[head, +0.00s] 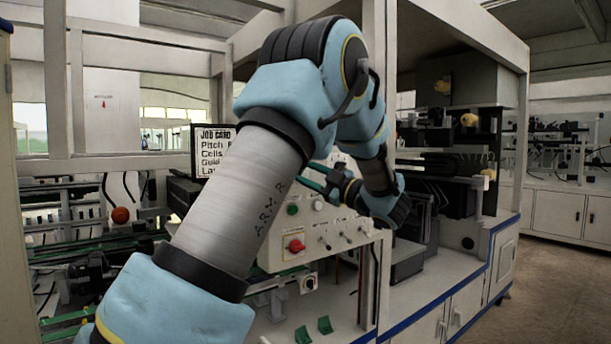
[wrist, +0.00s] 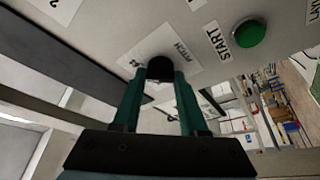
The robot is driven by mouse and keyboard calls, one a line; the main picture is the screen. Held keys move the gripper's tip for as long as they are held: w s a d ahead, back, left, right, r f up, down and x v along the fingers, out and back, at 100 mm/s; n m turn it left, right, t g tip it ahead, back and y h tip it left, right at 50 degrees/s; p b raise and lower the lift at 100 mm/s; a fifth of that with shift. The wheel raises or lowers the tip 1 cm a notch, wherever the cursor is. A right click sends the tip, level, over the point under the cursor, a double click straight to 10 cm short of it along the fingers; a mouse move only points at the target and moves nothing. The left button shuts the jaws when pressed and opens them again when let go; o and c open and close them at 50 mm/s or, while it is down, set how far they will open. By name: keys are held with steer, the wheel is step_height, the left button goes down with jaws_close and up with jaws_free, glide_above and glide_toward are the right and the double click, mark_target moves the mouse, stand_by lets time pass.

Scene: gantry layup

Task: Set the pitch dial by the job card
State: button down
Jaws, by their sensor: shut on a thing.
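The black pitch dial (wrist: 160,69) sits on a white plate labelled PITCH in the wrist view. My gripper (wrist: 159,82) has its two green fingers on either side of the dial and is shut on it. The dial's pointer and setting cannot be made out. The job card (head: 210,150) stands behind the control panel (head: 315,240) in the head view, and my arm covers its right part. In the head view my gripper (head: 340,187) is at the panel's top, partly behind my arm.
A green START button (wrist: 250,33) is close to the dial. The panel also carries a red knob (head: 296,246) and several small toggle switches (head: 345,238). Frame posts (head: 375,120) stand near my arm. Open floor (head: 535,300) lies at the right.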

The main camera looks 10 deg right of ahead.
steer(key=shift+f, duration=0.1)
stand_by(0.4)
steer(key=shift+c, duration=2.2)
jaws_free()
steer(key=shift+s, duration=0.1)
steer(key=b+v, duration=0.3)
steer(key=v, duration=0.7)
steer(key=shift+s+d+b, duration=0.25)
steer(key=shift+s+b, duration=0.05)
steer(key=shift+b, duration=0.05)
